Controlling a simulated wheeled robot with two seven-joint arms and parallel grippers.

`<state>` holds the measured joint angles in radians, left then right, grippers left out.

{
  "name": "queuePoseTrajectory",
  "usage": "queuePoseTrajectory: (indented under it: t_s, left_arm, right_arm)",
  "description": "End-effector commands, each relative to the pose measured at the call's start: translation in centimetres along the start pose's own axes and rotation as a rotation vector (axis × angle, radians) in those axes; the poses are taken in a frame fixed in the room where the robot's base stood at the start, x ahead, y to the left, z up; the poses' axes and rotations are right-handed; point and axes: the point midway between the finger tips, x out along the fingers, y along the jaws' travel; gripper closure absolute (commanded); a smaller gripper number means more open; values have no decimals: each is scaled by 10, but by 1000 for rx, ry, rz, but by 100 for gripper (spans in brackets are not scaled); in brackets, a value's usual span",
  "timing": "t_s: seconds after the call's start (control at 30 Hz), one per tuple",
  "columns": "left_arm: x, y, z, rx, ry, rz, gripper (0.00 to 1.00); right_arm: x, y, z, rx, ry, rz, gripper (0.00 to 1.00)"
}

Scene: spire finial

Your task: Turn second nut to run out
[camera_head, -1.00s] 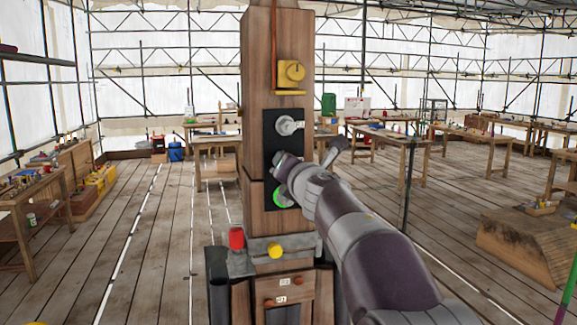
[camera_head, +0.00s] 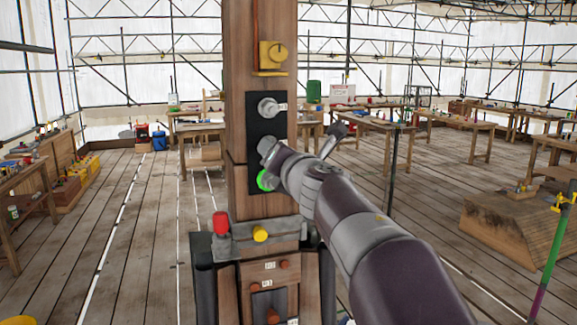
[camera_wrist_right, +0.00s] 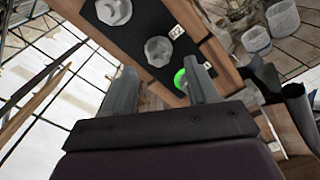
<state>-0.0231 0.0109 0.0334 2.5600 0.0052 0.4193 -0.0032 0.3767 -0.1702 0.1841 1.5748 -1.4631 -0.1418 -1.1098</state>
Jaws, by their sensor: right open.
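A black plate (camera_head: 254,112) is on the front of the wooden post (camera_head: 238,62). A grey nut (camera_head: 268,107) with a white tag sits near its top. In the right wrist view, another grey nut (camera_wrist_right: 158,50) sits mid-plate beside a tag that seems to read 2. A green-ringed nut (camera_wrist_right: 180,80) is past it, partly hidden by a finger; it also shows low on the plate in the head view (camera_head: 265,181). My right gripper (camera_wrist_right: 161,85) is open and empty, its fingertips close to the plate by the lower nuts. Contact cannot be told. My left gripper is out of view.
A yellow device (camera_head: 271,55) is higher on the post. A grey ledge with a red knob (camera_head: 221,222) and a yellow knob (camera_head: 260,234) juts out below the plate. Workbenches (camera_head: 385,128) stand behind; the plank floor either side of the post is mostly clear.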

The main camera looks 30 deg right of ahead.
Motion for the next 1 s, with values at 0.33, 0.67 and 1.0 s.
queuePoseTrajectory:
  t_s: [0.33,0.67,1.0]
  left_arm:
    - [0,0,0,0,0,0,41]
    - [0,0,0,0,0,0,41]
    - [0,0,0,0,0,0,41]
  right_arm:
    - [-66,-1,0,0,1,-1,41]
    - [-69,0,0,0,1,-1,41]
    - [-69,-12,3,218,-31,-46,41]
